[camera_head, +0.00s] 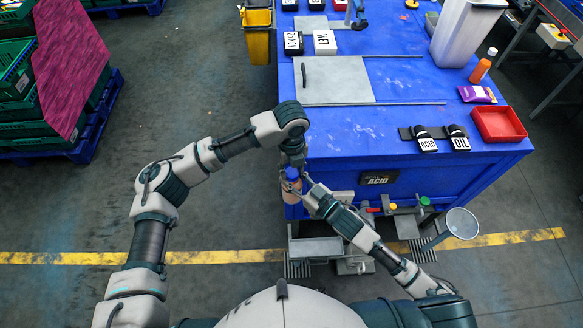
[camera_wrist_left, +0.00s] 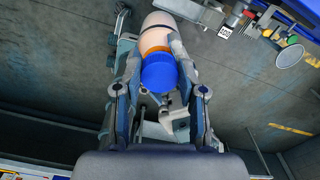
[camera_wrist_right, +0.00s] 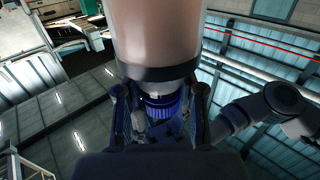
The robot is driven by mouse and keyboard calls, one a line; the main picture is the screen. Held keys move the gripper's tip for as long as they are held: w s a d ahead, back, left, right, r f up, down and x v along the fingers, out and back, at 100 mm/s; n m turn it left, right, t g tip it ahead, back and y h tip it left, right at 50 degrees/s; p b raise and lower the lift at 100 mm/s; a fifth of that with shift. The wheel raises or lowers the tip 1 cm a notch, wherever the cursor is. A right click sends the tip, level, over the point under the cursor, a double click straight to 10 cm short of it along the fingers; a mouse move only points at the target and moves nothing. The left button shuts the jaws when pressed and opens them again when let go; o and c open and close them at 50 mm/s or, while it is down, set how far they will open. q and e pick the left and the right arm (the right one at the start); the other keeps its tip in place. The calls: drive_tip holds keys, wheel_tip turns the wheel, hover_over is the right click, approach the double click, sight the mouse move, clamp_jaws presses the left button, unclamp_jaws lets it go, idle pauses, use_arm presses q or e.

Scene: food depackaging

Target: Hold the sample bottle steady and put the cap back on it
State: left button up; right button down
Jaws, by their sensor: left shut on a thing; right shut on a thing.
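The sample bottle (camera_head: 294,197) is a pale peach cylinder, close to upright, in front of the blue bench. Its blue cap (camera_head: 292,173) is at the neck end; the left wrist view shows the cap (camera_wrist_left: 158,72) in line with the bottle (camera_wrist_left: 154,38), an orange ring between them. Whether the cap is fully seated is hidden.
The blue bench (camera_head: 350,135) stands just behind the grippers, with a labelled plate on its front. A red tray (camera_head: 499,123) lies on the bench's right end.

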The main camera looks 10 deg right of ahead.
use_arm(q)
drive_tip(key=m, duration=0.5)
drive_tip(key=shift+w+d, duration=0.1)
drive_tip(key=m, duration=1)
drive_tip(key=shift+d, duration=0.15)
drive_tip(key=o, duration=0.7)
drive_tip(key=shift+c, duration=0.2)
drive_tip(key=shift+s+r, duration=0.2)
drive_tip(key=shift+r, duration=2.05)
